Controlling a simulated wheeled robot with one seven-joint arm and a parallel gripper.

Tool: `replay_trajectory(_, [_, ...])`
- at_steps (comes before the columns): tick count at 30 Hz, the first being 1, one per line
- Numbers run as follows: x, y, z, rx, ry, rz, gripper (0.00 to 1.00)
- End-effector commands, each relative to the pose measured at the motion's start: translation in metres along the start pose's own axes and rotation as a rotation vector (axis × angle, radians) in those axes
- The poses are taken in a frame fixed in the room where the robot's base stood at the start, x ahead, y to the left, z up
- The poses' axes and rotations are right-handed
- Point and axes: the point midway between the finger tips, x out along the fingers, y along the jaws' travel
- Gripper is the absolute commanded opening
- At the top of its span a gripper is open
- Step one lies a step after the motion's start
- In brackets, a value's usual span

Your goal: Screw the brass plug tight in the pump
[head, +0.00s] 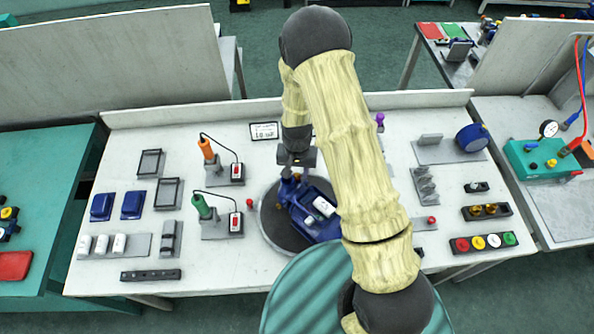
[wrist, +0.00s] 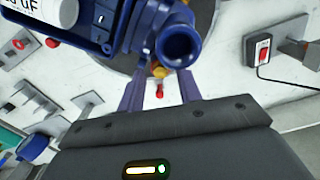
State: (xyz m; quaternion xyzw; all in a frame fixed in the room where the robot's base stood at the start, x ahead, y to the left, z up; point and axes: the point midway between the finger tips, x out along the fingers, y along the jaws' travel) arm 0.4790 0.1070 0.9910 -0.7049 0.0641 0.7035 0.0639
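The blue pump (head: 308,208) lies on a round dark turntable (head: 270,228) in the middle of the bench. In the wrist view the pump (wrist: 133,25) fills the top, with a round open-mouthed port (wrist: 178,46) facing me. A small brass-coloured piece (wrist: 160,72), apparently the brass plug, shows just below that port, between the lines of my fingers. I cannot tell whether it sits in a thread. My gripper (wrist: 161,85) has its two fingers apart, with a gap on both sides of the brass piece. In the head view my gripper (head: 296,170) is at the pump's far end.
An orange-handled screwdriver (head: 206,150) and a green-handled one (head: 202,207) stand left of the turntable. A tray with brass pieces (head: 487,211) and a strip of coloured caps (head: 484,242) lie at right. My arm hides part of the bench right of the pump.

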Motion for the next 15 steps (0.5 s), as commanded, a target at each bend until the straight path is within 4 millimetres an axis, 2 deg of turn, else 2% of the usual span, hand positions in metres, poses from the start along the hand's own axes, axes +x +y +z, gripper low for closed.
replay_trajectory(15, [0.0002, -0.0007, 0.0017, -0.002, -0.002, 0.001, 0.35])
